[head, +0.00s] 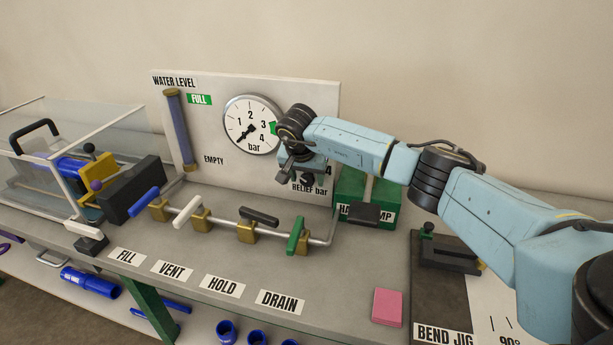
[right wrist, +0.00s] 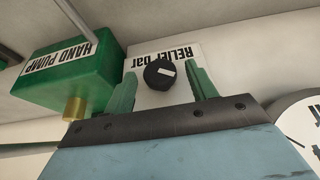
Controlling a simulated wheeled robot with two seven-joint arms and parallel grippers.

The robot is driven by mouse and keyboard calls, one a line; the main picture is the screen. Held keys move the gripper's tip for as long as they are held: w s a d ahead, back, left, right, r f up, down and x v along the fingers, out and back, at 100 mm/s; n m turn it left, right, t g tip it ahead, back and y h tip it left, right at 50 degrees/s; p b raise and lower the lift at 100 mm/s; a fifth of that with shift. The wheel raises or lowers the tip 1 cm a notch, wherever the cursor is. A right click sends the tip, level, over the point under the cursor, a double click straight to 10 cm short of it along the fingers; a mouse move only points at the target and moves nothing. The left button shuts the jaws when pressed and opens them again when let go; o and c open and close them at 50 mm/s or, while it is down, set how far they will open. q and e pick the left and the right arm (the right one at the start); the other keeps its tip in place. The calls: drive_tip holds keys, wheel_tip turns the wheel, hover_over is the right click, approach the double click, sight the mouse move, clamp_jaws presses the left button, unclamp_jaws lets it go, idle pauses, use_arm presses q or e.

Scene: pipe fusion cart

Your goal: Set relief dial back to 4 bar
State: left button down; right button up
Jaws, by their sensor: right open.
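The relief dial is a round black knob (right wrist: 158,73) with a white mark, on a white plate lettered "RELIEF bar" (right wrist: 180,54). In the head view the knob (head: 307,181) is partly hidden by my right gripper (head: 293,176), with a "4" just to its right. In the right wrist view the green fingers of my right gripper (right wrist: 164,80) are open, one on each side of the knob, with gaps showing. I cannot tell how deep they reach around it. The knob's scale numbers are hidden in the wrist view. My left gripper is not in view.
The pressure gauge (head: 250,124) has its needle at the lower left. The green hand pump (head: 362,207) stands just right of the dial. A pipe with several valve levers (head: 258,215) runs below the panel. A pink block (head: 387,307) lies at the front.

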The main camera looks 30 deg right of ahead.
drive_tip(key=shift+c, duration=0.9)
drive_tip(key=c, duration=0.8)
